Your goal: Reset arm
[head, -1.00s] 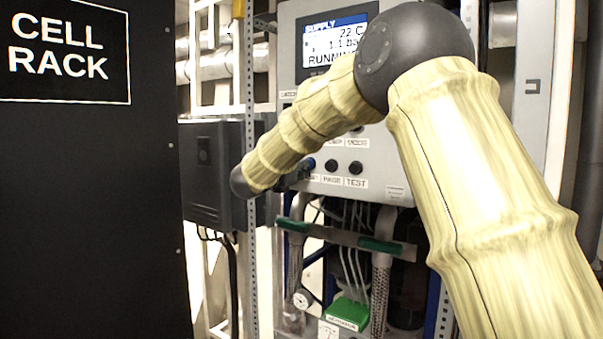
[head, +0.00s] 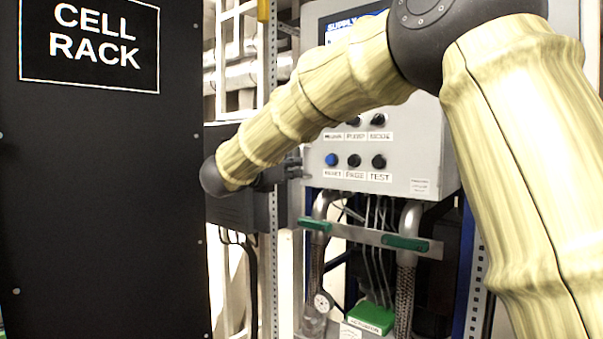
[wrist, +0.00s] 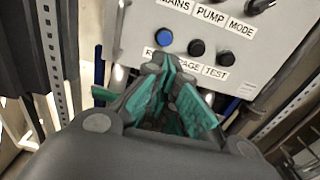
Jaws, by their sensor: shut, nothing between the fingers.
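My arm crosses the head view from the right, with its dark elbow at the top and its wrist at mid-left. My gripper (wrist: 166,72) fills the lower part of the wrist view, its teal-padded fingers together with nothing between them. In that view its tips overlap the panel's lower edge, just below the blue button (wrist: 164,38). In the head view the gripper is mostly hidden behind my wrist; a small dark part shows left of the grey control panel (head: 430,160). Whether it touches the panel cannot be told. The blue RESET button also shows in the head view (head: 331,160).
A black cell rack (head: 100,200) stands close on the left. A dark box (head: 236,205) is behind my wrist. Below the panel are hoses, a bracket with green clamps (head: 405,243) and a green block (head: 371,318). My arm hides most of the supply display (head: 350,24).

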